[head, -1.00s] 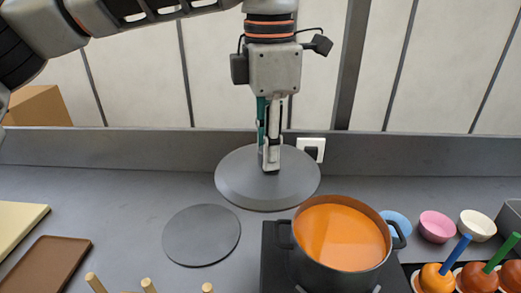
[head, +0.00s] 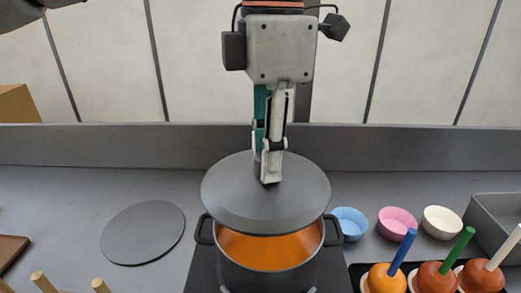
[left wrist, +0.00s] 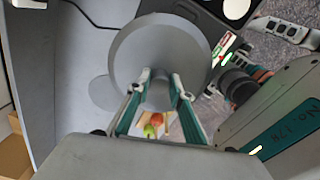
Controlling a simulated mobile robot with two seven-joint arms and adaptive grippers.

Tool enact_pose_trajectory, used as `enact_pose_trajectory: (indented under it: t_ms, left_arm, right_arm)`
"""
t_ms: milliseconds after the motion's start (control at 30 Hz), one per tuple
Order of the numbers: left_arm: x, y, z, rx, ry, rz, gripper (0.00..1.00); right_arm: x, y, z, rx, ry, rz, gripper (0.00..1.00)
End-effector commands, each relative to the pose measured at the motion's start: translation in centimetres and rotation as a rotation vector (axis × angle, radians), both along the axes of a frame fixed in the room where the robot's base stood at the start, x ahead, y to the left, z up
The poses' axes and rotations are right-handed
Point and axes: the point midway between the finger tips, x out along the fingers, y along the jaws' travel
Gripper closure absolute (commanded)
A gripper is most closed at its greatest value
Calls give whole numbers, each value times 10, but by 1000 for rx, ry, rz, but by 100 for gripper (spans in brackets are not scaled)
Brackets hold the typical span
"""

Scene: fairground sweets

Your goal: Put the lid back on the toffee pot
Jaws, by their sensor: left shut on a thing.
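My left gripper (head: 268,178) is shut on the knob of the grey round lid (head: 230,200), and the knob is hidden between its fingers. In the left wrist view the lid (left wrist: 155,45) spreads out beyond the fingers (left wrist: 160,78). The lid hangs above the toffee pot (head: 265,277), apart from it and covering the back part of its opening from view. Orange toffee (head: 268,252) shows in the front of the pot. The pot is dark, with two side handles, and stands on a dark hob. My right gripper is not in view.
A flat grey disc (head: 143,233) lies on the counter left of the pot. Blue (head: 350,222), pink (head: 397,221) and cream (head: 442,222) bowls stand to the right. Toffee apples on sticks (head: 435,274) sit in front of them. Wooden pegs (head: 42,282) stand at front left.

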Motion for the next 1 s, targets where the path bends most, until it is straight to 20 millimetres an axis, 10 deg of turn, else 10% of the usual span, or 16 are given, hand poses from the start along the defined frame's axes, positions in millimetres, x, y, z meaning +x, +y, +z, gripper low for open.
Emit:
enact_pose_trajectory:
  t_ms: [500, 1000]
  left_arm:
    - [0, -2, -28, 2, 13, -8, 100]
    - [-2, -2, -58, 2, 2, -5, 100]
  right_arm:
    - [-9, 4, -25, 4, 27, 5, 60]
    - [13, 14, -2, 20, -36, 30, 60]
